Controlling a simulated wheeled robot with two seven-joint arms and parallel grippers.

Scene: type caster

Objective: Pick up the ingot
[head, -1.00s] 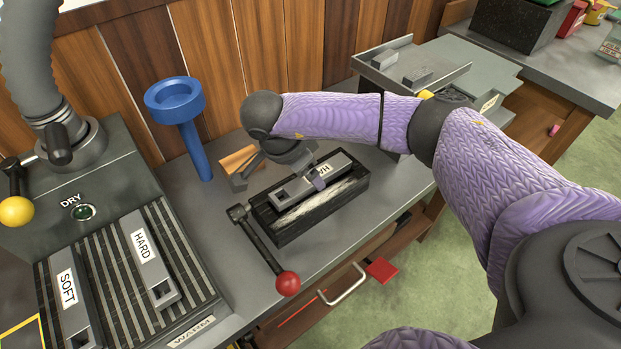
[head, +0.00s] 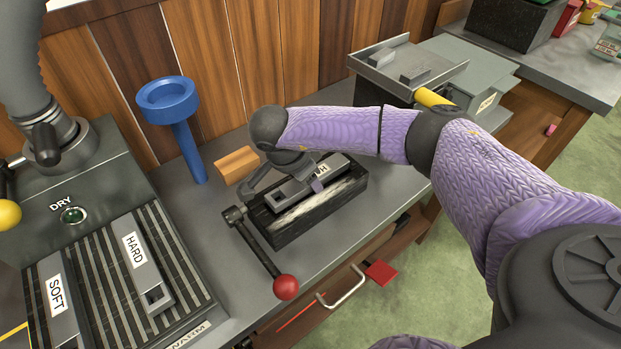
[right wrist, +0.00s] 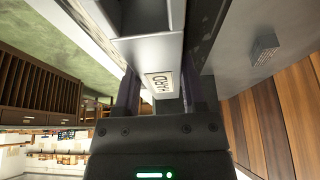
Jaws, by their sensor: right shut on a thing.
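A grey bar (head: 290,192) with a hollow end and a partly covered white label lies in a black open-topped block (head: 285,232) on the bench. In the right wrist view the bar (right wrist: 150,50) fills the space between my fingers, and its label reads HARD. My right gripper (head: 312,184) is shut on this bar, one purple fingertip against its near side. The bar still sits in the block; I see no clear gap under it. No thing is marked as an ingot. Similar bars labelled HARD (head: 148,262) and SOFT (head: 62,310) lie on the ribbed plate. My left gripper is not in view.
A blue funnel-topped stand (head: 185,135) and an orange-brown block (head: 237,165) stand behind the black block. A red-knobbed lever (head: 262,255) sticks out in front. A tray (head: 440,75) with small grey blocks is at the back right. Free bench lies left of the lever.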

